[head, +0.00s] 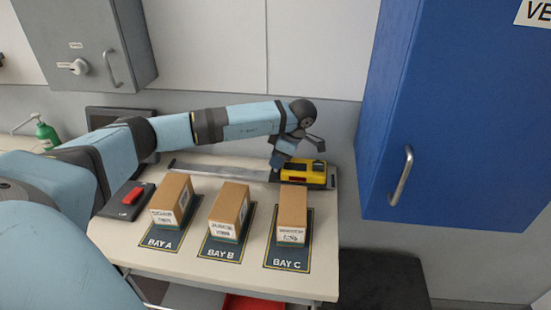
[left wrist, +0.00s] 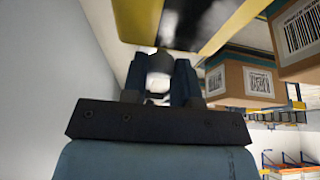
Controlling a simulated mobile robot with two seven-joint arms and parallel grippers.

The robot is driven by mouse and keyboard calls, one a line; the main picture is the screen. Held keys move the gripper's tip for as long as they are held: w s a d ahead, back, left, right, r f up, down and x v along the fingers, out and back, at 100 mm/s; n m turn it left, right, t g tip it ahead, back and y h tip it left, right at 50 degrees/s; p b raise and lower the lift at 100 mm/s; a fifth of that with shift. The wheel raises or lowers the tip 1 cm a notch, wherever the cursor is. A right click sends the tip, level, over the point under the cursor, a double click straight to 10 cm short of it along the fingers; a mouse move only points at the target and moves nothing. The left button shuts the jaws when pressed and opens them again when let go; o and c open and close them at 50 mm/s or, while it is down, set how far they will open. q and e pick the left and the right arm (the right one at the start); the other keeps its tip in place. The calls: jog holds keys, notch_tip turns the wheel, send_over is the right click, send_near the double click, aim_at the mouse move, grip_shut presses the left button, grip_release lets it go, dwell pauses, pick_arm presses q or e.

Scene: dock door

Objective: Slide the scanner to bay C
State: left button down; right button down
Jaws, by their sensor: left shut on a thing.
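The yellow and black scanner (head: 308,173) sits at the right end of a grey metal rail (head: 220,172), behind the bay C box (head: 292,213). My left gripper (head: 279,163) is at the scanner's left side. In the left wrist view its two fingers (left wrist: 160,75) are shut around a rounded, pale metallic part, and yellow edges of the scanner (left wrist: 230,28) show beyond them. The exact contact is partly hidden by the fingers. The bay C mat (head: 287,263) lies in front, at the right. My right gripper is in neither view.
Boxes also stand on bay A (head: 171,200) and bay B (head: 229,212). A dark pad with a red object (head: 138,195) lies at the left. A blue cabinet (head: 440,110) stands close on the right, and a grey cabinet (head: 95,45) hangs at upper left.

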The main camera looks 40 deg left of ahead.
aim_at(288, 164)
pick_arm(q)
jog(key=shift+d, duration=0.15)
dwell(0.3)
jog(key=c, duration=0.9)
grip_release()
jog(key=shift+f, duration=0.1)
jog(key=shift+w+d, duration=0.1)
jog(key=b+v, duration=0.1)
jog(key=v, duration=0.5)
jog(key=shift+w, duration=0.1)
jog(key=p+v, duration=0.1)
jog(key=v, duration=0.7)
jog(key=shift+a, duration=0.3)
